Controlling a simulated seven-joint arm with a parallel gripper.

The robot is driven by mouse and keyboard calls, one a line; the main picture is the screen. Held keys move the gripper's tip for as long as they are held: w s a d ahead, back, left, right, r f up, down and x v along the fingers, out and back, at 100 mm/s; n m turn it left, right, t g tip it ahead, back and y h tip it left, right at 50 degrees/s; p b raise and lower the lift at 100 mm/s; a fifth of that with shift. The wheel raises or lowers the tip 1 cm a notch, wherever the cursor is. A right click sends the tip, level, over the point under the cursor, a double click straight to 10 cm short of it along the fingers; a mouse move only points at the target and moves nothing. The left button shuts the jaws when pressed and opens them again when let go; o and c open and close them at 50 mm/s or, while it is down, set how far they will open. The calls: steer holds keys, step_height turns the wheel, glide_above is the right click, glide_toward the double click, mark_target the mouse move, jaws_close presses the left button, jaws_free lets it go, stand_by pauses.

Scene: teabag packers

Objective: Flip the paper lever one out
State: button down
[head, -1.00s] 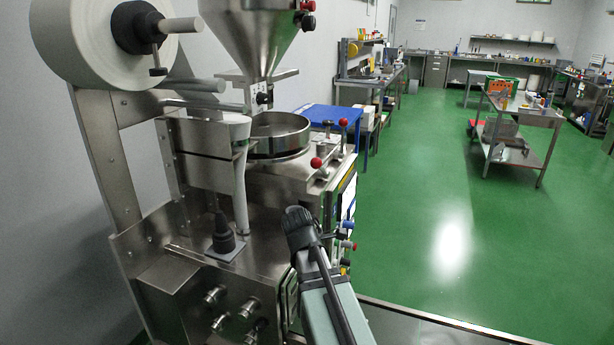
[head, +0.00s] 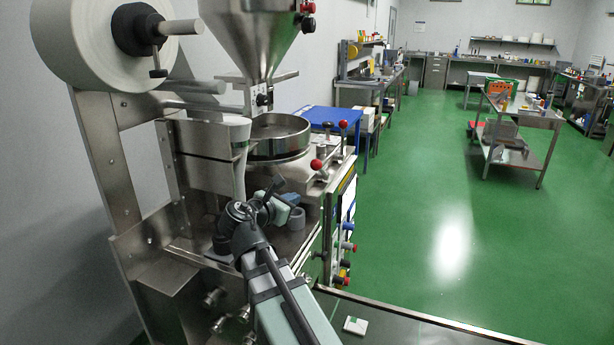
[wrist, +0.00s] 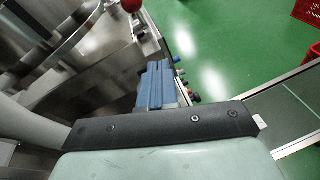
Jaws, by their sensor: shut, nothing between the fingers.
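Levers with round red knobs (head: 316,165) and (head: 343,124) and a black knob (head: 328,125) stand on the steel packing machine's (head: 205,140) top right. I cannot tell which lever is paper lever one. One red knob also shows in the wrist view (wrist: 131,4). My gripper (head: 293,206) is over the machine's front, below and left of the nearer red knob, apart from it. In the wrist view its blue fingers (wrist: 160,75) are together and empty. My arm hides part of the machine's front.
Small blue and red knobs (head: 347,247) stick out of the machine's right side. A large paper roll (head: 85,45) and a steel hopper (head: 245,30) stand above. A small white and green item (head: 355,325) lies low at the front.

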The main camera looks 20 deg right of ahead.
steer(key=shift+w+a+r+n+t+h, duration=0.15)
steer(key=shift+a+n+t, duration=0.1)
steer(key=shift+a, duration=0.2)
steer(key=shift+w+a+r+n+t+h, duration=0.1)
steer(key=shift+a+n+t, duration=0.1)
steer(key=shift+a, duration=0.25)
steer(key=shift+w+a+r+n+t+h, duration=0.15)
steer(key=shift+a+n, duration=0.1)
steer(key=shift+a, duration=0.2)
steer(key=r+x, duration=0.2)
steer(key=x, duration=1.1)
steer(key=shift+d+r, duration=0.2)
steer(key=shift+r, duration=0.2)
steer(key=shift+r, duration=0.15)
